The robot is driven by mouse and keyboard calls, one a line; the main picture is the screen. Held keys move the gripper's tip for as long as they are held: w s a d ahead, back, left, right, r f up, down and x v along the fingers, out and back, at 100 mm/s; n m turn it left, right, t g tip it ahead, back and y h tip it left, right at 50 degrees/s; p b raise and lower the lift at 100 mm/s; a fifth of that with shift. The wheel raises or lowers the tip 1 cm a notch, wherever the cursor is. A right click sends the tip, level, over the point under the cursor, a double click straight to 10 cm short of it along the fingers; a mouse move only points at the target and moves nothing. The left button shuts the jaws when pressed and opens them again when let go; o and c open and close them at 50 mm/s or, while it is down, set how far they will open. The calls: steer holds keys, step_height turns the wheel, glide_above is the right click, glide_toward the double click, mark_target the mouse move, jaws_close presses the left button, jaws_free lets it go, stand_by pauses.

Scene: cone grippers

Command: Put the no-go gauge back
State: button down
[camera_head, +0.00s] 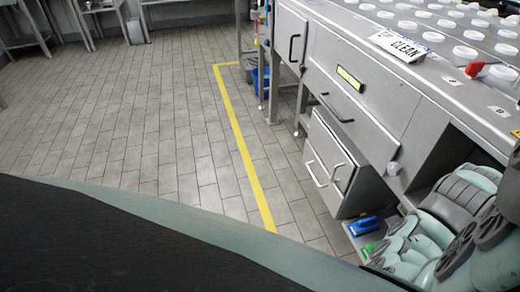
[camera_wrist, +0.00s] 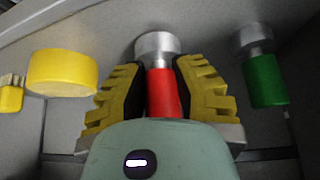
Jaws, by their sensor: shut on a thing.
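In the wrist view, a red-handled gauge (camera_wrist: 163,92) with a round metal end stands between the yellow ridged fingers of my gripper (camera_wrist: 160,88). My gripper is shut on the red handle. The metal end sticks out beyond the fingertips, and the near end of the handle is hidden behind my gripper body. A green-handled gauge (camera_wrist: 264,80) with a similar metal end is to the right, apart from my fingers. I cannot tell whether the red gauge touches the grey surface behind it. My gripper is not clearly visible in the head view.
A yellow cylinder (camera_wrist: 62,72) is close left of my fingers, with a smaller yellow piece (camera_wrist: 11,95) beyond. In the head view, a grey bench (camera_head: 370,120) carries white round lids (camera_head: 466,51) and a CLEAN sign (camera_head: 400,45). A blue brush (camera_head: 363,226) lies below.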

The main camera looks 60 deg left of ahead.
steer(key=shift+s+f, duration=0.2)
steer(key=shift+s, duration=0.05)
steer(key=shift+w, duration=0.15)
steer(key=shift+f, duration=0.15)
steer(key=c, duration=0.8)
jaws_free()
steer(key=shift+c, duration=0.2)
steer(key=shift+s+a+r, duration=0.2)
steer(key=shift+a+r, duration=0.05)
steer(key=shift+r, duration=0.45)
steer(key=p+v, duration=0.1)
steer(key=v, duration=0.5)
steer(key=shift+s+r, duration=0.15)
steer(key=shift+s, duration=0.05)
